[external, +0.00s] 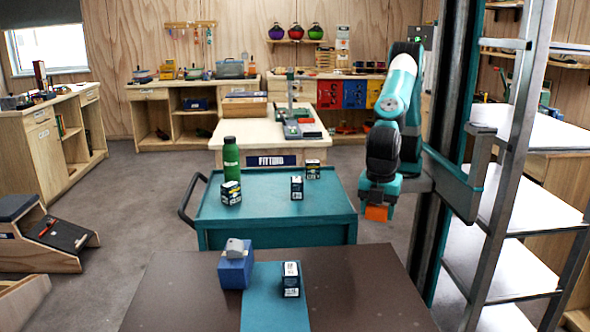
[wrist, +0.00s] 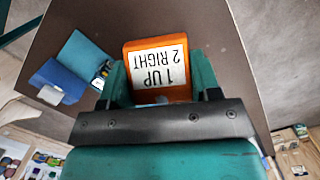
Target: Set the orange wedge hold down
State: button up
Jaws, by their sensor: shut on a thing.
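The orange wedge hold (external: 377,214) hangs at the lower end of my arm, right of the teal cart. In the wrist view the orange wedge hold (wrist: 183,48) carries a white label reading "1 UP 2 RIGHT", upside down. My gripper (wrist: 160,86) is shut on it, one teal finger on each side. In the external view my gripper (external: 378,199) points down and holds the wedge in the air. In the wrist view the brown tabletop (wrist: 90,22) lies behind the wedge. The wedge's underside is hidden.
On the brown table (external: 180,295) are a blue block (external: 235,271) with a grey piece on top, and a small box (external: 291,280) on a blue strip (external: 262,310). The teal cart (external: 270,210) holds a green bottle (external: 231,158) and small boxes. The table's right side is clear.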

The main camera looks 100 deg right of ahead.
jog(key=n, duration=0.1)
send_over(385, 280)
jog(key=f, duration=1.4)
jog(key=shift+a+f, duration=0.2)
jog(key=shift+f, duration=2.55)
